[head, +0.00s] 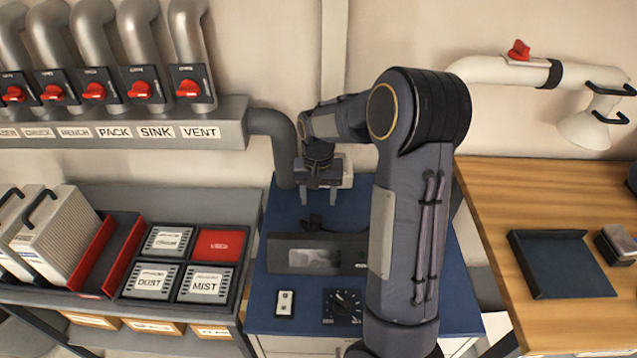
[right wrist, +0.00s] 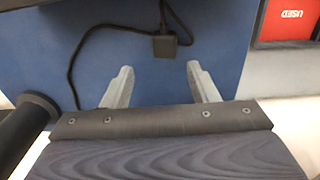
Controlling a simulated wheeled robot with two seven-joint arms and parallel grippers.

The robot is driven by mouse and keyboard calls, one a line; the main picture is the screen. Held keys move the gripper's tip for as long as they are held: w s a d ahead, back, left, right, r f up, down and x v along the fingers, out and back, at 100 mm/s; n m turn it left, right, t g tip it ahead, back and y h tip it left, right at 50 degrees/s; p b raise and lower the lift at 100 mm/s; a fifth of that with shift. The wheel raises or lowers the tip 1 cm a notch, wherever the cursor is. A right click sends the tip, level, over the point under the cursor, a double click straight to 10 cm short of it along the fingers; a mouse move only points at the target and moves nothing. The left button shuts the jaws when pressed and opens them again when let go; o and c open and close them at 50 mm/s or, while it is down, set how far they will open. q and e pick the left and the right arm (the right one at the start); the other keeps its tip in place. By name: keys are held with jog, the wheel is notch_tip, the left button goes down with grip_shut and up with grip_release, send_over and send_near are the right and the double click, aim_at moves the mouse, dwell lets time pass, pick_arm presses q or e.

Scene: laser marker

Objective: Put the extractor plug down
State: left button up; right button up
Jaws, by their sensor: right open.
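The extractor plug (right wrist: 165,46) is a small dark block on a black cord. In the right wrist view it is on or just above the blue surface (right wrist: 215,60), a little beyond my fingertips and apart from them. My right gripper (right wrist: 160,66) is open, with its two pale fingers spread and nothing between them. In the head view my right gripper (head: 320,196) points down over the back of the blue-topped laser marker (head: 270,222). My left gripper is not in view.
A grey duct (head: 272,125) comes down behind the marker on the left. A dark windowed unit (head: 315,255) stands in front of the gripper. Filter cartridges (head: 205,283) lie on the left bench. A wooden table (head: 490,200) is on the right.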

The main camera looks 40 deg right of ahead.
jog(key=s+a+r+n+t+y, duration=0.3)
jog(key=s+a+r, duration=0.6)
jog(key=s+r, duration=0.25)
jog(key=s+a+f+n+t, duration=0.1)
jog(key=s+a+n+t, duration=0.1)
jog(key=s+a, duration=0.6)
jog(key=shift+s+a+n+t+y, duration=0.2)
jog(key=shift+s+n+t+y, duration=0.15)
jog(key=shift+s+n, duration=0.55)
jog(key=shift+s+f, duration=0.1)
jog(key=shift+s, duration=0.15)
